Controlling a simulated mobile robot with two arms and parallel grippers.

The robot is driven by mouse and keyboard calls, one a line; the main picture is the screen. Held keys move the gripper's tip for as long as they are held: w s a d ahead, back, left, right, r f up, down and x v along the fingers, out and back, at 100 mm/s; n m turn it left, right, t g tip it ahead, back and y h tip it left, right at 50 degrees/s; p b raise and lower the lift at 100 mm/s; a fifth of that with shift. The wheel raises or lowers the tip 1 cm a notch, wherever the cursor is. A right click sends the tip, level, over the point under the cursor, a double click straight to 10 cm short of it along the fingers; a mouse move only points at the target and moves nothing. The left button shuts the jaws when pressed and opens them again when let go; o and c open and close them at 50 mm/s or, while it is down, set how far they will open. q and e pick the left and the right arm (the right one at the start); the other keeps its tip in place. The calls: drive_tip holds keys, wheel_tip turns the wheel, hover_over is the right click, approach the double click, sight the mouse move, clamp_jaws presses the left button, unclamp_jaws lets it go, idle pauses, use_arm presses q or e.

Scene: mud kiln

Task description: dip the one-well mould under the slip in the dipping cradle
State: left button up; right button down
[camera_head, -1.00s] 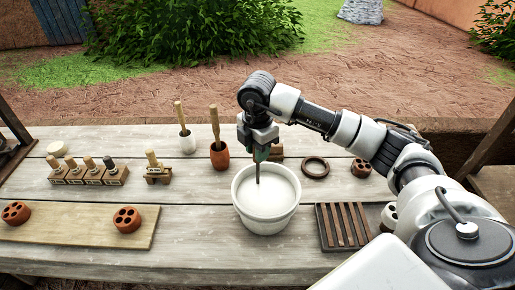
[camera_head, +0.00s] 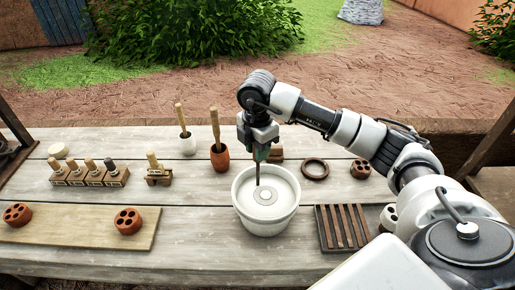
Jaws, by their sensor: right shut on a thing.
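A pale round disc (camera_head: 266,197) with a small centre mark shows at the slip surface near the foot of the rod. It is slip-coloured; whether it is the one-well mould or part of the cradle I cannot tell. My left gripper is not in view.
Pots with wooden handles (camera_head: 219,157) stand behind left.

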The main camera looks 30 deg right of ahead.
drive_tip(key=shift+r+p, duration=2.85)
drive_tip(key=shift+r, duration=1.4)
drive_tip(key=shift+r+p, duration=1.1)
drive_tip(key=shift+r, duration=0.35)
drive_tip(key=shift+f, duration=0.1)
